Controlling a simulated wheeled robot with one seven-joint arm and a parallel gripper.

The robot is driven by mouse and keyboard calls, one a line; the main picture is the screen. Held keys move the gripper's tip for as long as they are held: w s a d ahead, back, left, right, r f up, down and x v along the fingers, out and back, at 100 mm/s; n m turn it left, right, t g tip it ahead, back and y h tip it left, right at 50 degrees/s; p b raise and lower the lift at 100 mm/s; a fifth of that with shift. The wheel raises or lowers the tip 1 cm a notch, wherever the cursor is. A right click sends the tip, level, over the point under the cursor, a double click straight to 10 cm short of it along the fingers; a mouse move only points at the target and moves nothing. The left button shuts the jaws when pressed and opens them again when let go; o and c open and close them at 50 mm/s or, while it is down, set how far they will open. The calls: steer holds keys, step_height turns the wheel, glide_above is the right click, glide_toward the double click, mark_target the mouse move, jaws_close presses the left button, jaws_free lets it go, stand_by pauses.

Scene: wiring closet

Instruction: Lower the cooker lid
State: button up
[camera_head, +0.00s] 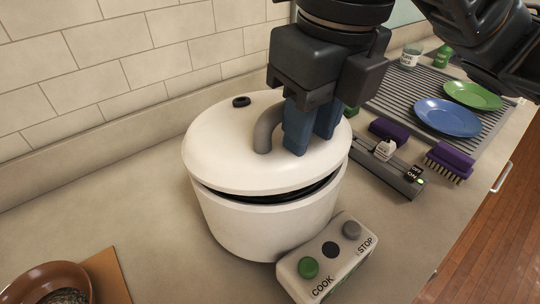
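The white round cooker (265,228) stands on the counter. Its white lid (222,150) is tilted slightly up, with a dark gap along the front rim. A grey arched handle (265,133) rises from the lid's top. My gripper (312,140) points down over the lid at this handle, its two blue fingers a little apart. The left finger hides the right part of the handle, so I cannot tell whether the fingers clasp it or only stand beside it.
A control box (325,262) with COOK and STOP buttons sits close in front of the cooker. A brown bowl (45,284) is at lower left. A switched power strip (388,170), purple brush (449,162) and drying rack with blue plate (449,117) and green plate (472,95) lie right.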

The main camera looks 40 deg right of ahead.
steer(key=shift+o, duration=1)
steer(key=r+p, duration=0.1)
steer(key=r, duration=0.1)
steer(key=r+p, duration=0.4)
steer(key=shift+s, duration=0.3)
step_height(320, 180, up, 8)
steer(key=s, duration=0.1)
steer(key=shift+f+p, duration=0.2)
steer(key=shift+p, duration=0.1)
